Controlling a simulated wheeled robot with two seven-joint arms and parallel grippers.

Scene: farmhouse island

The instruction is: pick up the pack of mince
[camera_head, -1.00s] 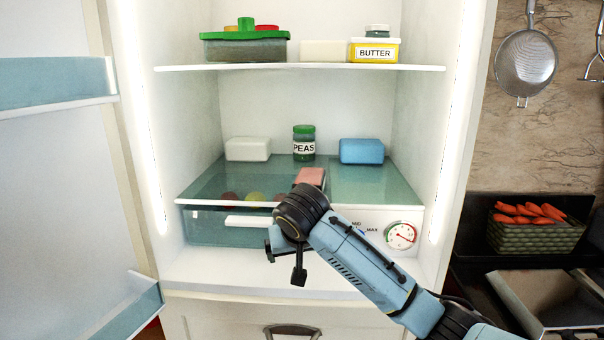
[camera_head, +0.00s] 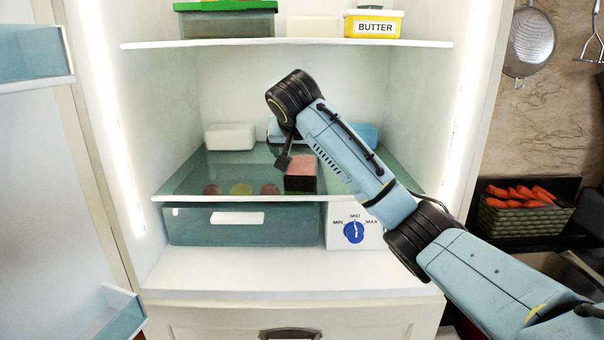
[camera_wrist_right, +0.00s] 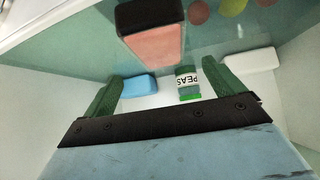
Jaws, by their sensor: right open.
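The pack of mince (camera_head: 301,172) is a small pink block with a black side. It lies on the glass shelf above the drawer in the open fridge, near the shelf's front edge. It also shows large in the right wrist view (camera_wrist_right: 155,45), at top centre. My right gripper (camera_head: 284,158) is over the glass shelf, close to the pack's left and back side in the head view. In the right wrist view its two green fingers (camera_wrist_right: 162,72) are wide apart with nothing held; the pack appears beyond their tips. My left gripper is not in view.
A white block (camera_head: 230,136) stands back left on the glass shelf. The peas jar (camera_wrist_right: 188,82) and a blue block (camera_wrist_right: 138,85) stand behind the pack. The upper shelf (camera_head: 290,43) with the butter tub (camera_head: 374,24) is overhead. A clear drawer (camera_head: 240,225) lies below.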

